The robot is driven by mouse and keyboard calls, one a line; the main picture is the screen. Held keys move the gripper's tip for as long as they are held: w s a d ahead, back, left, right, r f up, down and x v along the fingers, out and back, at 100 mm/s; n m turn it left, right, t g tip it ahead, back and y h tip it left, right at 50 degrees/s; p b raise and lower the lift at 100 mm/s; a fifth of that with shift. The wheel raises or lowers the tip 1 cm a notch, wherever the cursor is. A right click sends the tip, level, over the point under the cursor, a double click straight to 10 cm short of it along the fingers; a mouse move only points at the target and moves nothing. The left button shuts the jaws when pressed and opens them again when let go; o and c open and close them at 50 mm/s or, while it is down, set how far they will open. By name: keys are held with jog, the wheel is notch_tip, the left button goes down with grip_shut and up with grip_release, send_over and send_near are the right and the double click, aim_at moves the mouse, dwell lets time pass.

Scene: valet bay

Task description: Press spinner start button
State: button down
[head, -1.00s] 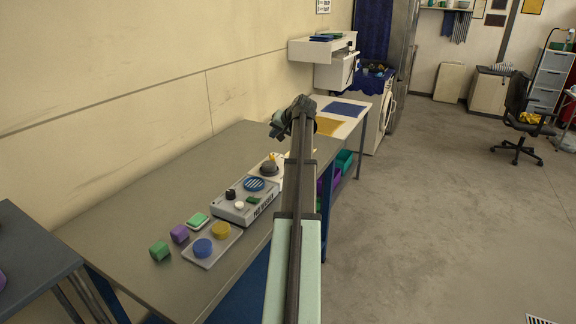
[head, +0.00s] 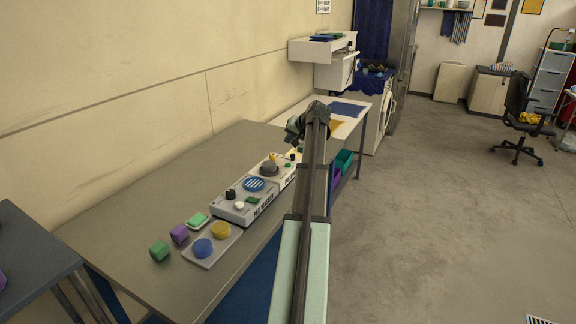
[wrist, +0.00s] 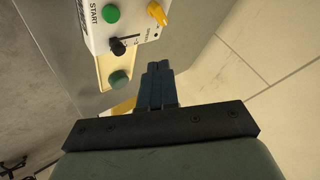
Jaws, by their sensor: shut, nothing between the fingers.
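The spinner (head: 284,177) is a white box on the bench, with a grey dome, a yellow knob and a black knob. Its round green start button (wrist: 111,13) shows near the top of the wrist view, beside the printed word START. The black speed knob (wrist: 118,46) and yellow knob (wrist: 157,13) are near it. My gripper (wrist: 157,66) is shut and empty, its fingertips apart from the start button and below and right of it in the picture. In the head view my gripper (head: 294,135) is above the bench, beyond the spinner.
The pad washer (head: 245,208) stands nearer on the bench (head: 150,220). A tray (head: 213,252) holds blue and yellow pads, with green and purple blocks beside it. In the wrist view, a round green piece (wrist: 119,78) sits on a tan surface near my fingers.

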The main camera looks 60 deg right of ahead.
aim_at(290, 165)
jog(key=shift+f, duration=3.7)
jog(key=shift+f, duration=0.1)
jog(key=shift+f, duration=0.35)
jog(key=shift+f, duration=0.4)
jog(key=shift+r, duration=0.85)
jog(key=shift+r, duration=2.5)
